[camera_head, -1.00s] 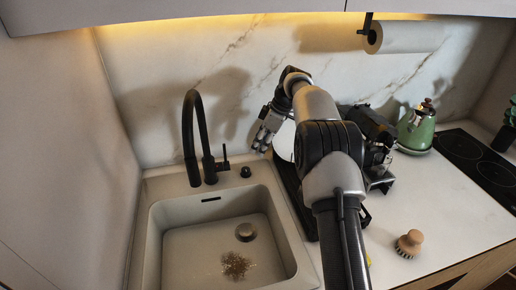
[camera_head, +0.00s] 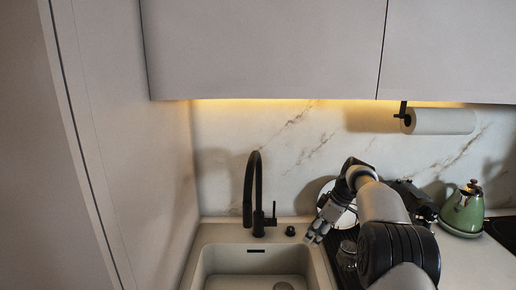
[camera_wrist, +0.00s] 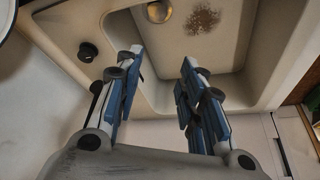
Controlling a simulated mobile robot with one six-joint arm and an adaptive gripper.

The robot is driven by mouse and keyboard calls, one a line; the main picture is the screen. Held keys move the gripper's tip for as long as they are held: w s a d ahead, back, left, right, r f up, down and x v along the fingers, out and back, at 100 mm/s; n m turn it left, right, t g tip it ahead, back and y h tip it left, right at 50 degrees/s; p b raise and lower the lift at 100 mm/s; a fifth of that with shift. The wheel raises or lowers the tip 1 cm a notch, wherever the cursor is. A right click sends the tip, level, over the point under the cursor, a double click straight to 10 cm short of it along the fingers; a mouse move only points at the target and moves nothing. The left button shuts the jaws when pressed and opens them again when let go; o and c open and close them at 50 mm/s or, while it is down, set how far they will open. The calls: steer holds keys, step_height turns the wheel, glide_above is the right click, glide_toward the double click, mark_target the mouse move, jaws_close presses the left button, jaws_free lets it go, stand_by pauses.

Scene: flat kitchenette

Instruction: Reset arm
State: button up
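My gripper (camera_head: 316,231) is in front of the backsplash, just right of the black faucet (camera_head: 253,190), at the end of my bent arm. In the wrist view my gripper (camera_wrist: 157,75) has its two blue-padded fingers spread apart, with nothing between them. The fingers point toward the sink (camera_wrist: 245,75). The sink also shows at the bottom of the head view (camera_head: 215,262), partly cut off.
A dish rack with a white plate (camera_head: 341,189) stands behind my gripper, partly hidden by my arm. A green kettle (camera_head: 463,212) is at the right. Upper cabinets (camera_head: 260,50) hang above, with a paper towel roll (camera_head: 444,121) below them. A brown patch (camera_wrist: 203,19) lies in the sink.

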steer(key=s+a+r+m+t+h, duration=0.1)
steer(key=s+a+r+m, duration=0.15)
steer(key=s+r, duration=0.7)
steer(key=s+a+r+m+h, duration=0.15)
steer(key=s+r+m, duration=0.25)
steer(key=s+r, duration=0.55)
steer(key=s+f+m+t, duration=0.1)
steer(key=s+f+m, duration=0.2)
steer(key=s, duration=0.9)
steer(key=s+f+m+h, duration=0.1)
steer(key=s+f+m, duration=0.2)
steer(key=s, duration=1)
step_height(320, 180, down, 3)
steer(key=shift+s+a+r+t, duration=0.1)
steer(key=shift+s+a+t, duration=0.15)
steer(key=shift+t, duration=0.15)
steer(key=shift+h, duration=0.25)
stand_by(2.8)
